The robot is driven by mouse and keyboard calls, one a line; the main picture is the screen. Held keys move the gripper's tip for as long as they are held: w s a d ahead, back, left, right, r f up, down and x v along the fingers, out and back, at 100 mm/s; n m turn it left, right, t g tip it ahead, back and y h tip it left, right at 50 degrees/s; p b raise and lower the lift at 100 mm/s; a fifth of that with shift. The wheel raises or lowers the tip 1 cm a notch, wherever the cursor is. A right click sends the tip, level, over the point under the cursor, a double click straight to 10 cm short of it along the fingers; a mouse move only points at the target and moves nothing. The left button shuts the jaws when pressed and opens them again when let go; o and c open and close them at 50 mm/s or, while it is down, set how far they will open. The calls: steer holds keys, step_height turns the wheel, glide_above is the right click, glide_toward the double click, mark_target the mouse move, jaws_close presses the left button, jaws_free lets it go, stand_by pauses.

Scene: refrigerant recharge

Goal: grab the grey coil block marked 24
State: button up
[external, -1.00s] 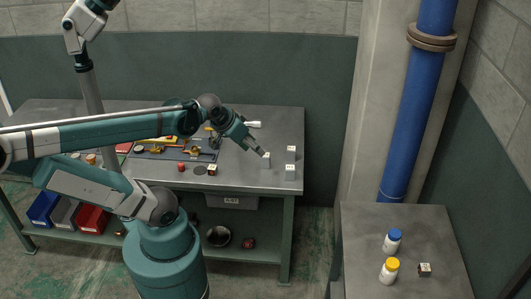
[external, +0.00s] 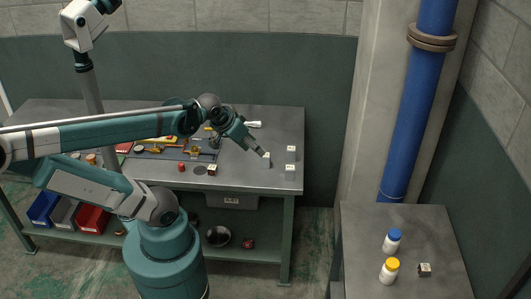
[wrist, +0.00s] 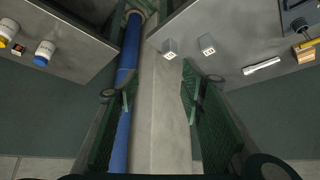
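My gripper (external: 258,152) is just up and left of the first block; contact is unclear. In the wrist view my gripper (wrist: 156,98) is open, with nothing held between its fingers. Two marked grey blocks (wrist: 170,48) (wrist: 207,43) show above the right finger there.
A side table (external: 440,225) carries two bottles and a dark cube. A blue pipe (external: 405,130) stands behind it.

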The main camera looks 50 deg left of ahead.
steer(key=shift+o, duration=0.3)
stand_by(0.5)
steer(key=n+g, duration=0.7)
steer(key=n, duration=0.1)
glide_above(212, 167)
steer(key=f, duration=1.3)
steer(key=d+f+b, duration=0.1)
steer(key=f, duration=0.6)
steer(key=shift+w+f, duration=0.15)
steer(key=shift+w, duration=0.25)
steer(key=shift+s+a+f, duration=0.35)
steer(key=shift+a+f, duration=0.1)
steer(key=shift+f, duration=0.1)
steer(key=shift+f, duration=1.2)
steer(key=shift+f, duration=0.1)
steer(key=shift+a+f+b, duration=0.1)
steer(key=shift+f+b, duration=0.65)
steer(key=shift+f, duration=1.75)
